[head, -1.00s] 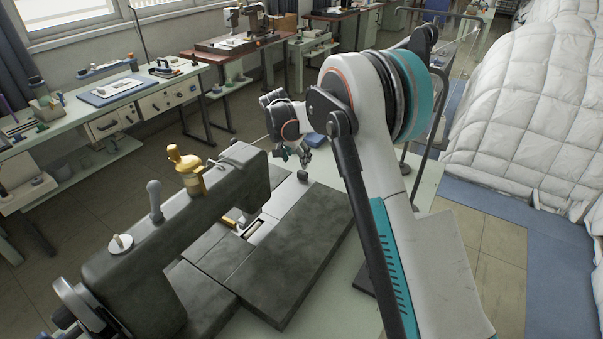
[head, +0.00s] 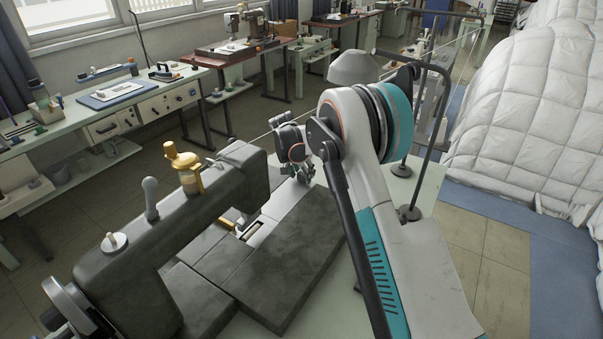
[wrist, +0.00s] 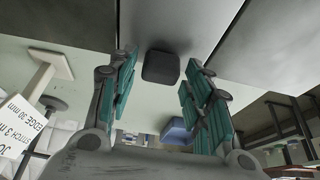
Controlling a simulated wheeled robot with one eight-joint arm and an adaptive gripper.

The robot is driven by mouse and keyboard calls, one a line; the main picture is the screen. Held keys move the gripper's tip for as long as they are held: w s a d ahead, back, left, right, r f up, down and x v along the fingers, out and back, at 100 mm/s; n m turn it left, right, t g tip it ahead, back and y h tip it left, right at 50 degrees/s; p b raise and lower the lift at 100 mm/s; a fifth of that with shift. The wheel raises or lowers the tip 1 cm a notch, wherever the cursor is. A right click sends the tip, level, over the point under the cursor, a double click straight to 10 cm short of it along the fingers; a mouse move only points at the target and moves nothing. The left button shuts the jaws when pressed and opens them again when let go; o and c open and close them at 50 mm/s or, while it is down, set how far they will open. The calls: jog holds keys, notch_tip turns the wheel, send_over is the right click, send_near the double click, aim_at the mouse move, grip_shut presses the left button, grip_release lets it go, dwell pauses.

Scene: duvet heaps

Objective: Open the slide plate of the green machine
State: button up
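The green machine (head: 165,235) is a dark grey-green sewing machine in the head view's lower left. Its pale grey slide plate (head: 283,203) lies in the bed at the far end, flat beside a wide dark panel. In the wrist view the plate (wrist: 185,22) spans the top, with a small dark block (wrist: 161,68), like a knob, at its edge. My gripper (head: 303,175) is down by that end of the plate and hides the block in the head view. In the wrist view my gripper (wrist: 161,75) is open, with fingers on both sides of the block and gaps showing.
A lamp with a pale shade (head: 354,68) and dark stands are behind my arm. A blue block (wrist: 178,131) lies on the pale table beyond the fingers. White duvet heaps (head: 530,110) fill the right.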

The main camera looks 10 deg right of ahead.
grip_shut()
jog(key=w+d+p, duration=0.1)
jog(key=w+d, duration=0.6)
jog(key=shift+o, duration=2.4)
grip_release()
jog(key=v, duration=1.2)
